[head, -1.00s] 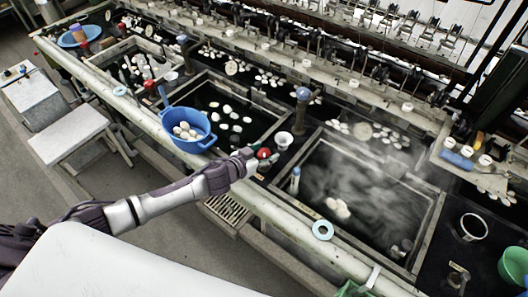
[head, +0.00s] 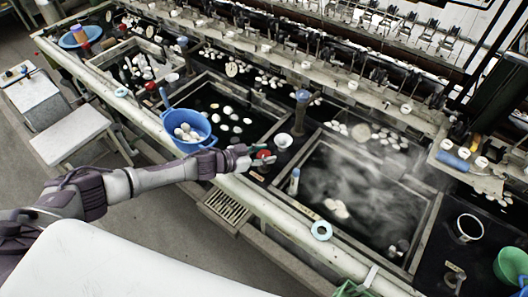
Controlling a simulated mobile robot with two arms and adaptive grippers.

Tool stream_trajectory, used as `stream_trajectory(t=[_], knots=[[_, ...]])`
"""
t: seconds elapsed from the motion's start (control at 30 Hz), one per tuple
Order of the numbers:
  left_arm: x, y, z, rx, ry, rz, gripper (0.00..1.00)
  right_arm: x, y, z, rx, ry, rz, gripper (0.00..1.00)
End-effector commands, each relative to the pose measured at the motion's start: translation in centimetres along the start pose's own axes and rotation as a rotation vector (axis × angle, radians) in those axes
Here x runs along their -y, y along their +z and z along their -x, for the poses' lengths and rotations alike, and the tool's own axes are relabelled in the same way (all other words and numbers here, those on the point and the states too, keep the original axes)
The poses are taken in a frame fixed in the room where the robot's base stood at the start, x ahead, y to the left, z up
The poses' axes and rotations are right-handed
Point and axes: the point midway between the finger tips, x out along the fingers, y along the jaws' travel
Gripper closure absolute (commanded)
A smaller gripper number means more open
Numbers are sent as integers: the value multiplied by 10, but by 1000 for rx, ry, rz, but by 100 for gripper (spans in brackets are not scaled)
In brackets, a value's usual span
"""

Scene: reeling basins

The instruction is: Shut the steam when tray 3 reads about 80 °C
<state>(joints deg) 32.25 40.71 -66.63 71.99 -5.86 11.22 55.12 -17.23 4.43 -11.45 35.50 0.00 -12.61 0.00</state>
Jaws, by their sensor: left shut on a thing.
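The steaming basin (head: 432,225) on the right holds dark water with a few pale cocoons (head: 336,208). White steam drifts over its surface. A blue-and-white upright stick, perhaps a thermometer (head: 294,183), stands at its left edge; no reading is legible. A red round knob (head: 264,155) sits on the ledge between this basin and the middle one. My left gripper (head: 257,160) is shut on the red knob, its fingers partly covering it. My right gripper is out of view.
A blue colander (head: 176,126) with cocoons sits on the bench's front rail, behind my left forearm. A pale blue ring (head: 322,230) lies on the rail. A white cup (head: 284,140) stands just beyond the knob. A green bowl (head: 512,264) is at the right edge.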

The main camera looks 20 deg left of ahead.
Motion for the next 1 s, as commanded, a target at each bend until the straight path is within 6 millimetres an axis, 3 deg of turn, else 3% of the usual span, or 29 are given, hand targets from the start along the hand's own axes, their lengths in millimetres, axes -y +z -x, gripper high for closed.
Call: stream_trajectory(t=[0.5, 1.0], knots=[[2, 2, -2, 0, 315, -134, 90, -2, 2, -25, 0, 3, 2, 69], [0, 0, 0, 0, 384, -160, 90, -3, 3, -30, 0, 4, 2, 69]])
